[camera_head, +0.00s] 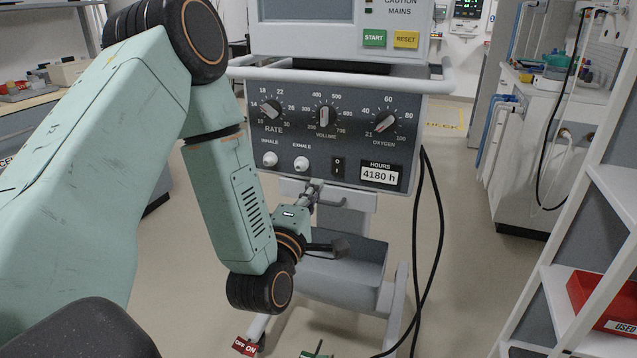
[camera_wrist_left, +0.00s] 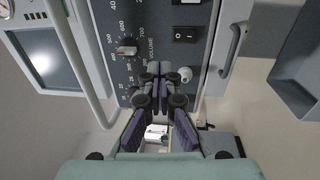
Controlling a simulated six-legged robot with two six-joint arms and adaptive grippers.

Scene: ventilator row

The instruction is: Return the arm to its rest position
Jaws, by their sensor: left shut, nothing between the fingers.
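My left arm comes in from the left in the head view, green with dark joints, and bends down in front of the ventilator (camera_head: 335,130). My left gripper (camera_head: 314,190) is small here, just below the lower edge of the control panel. In the left wrist view the gripper's fingers (camera_wrist_left: 160,70) are together with nothing between them, pointing at the panel between the volume knob (camera_wrist_left: 127,50) and a white knob (camera_wrist_left: 185,74). Whether the fingertips touch the panel cannot be told. My right gripper is not in view.
A grey bin (camera_head: 345,275) hangs low on the ventilator stand, close to my left wrist. Black cables (camera_head: 437,220) hang at its right. A white shelf (camera_head: 610,190) with a red bin (camera_head: 600,300) stands at the right. Open floor (camera_head: 465,250) lies between.

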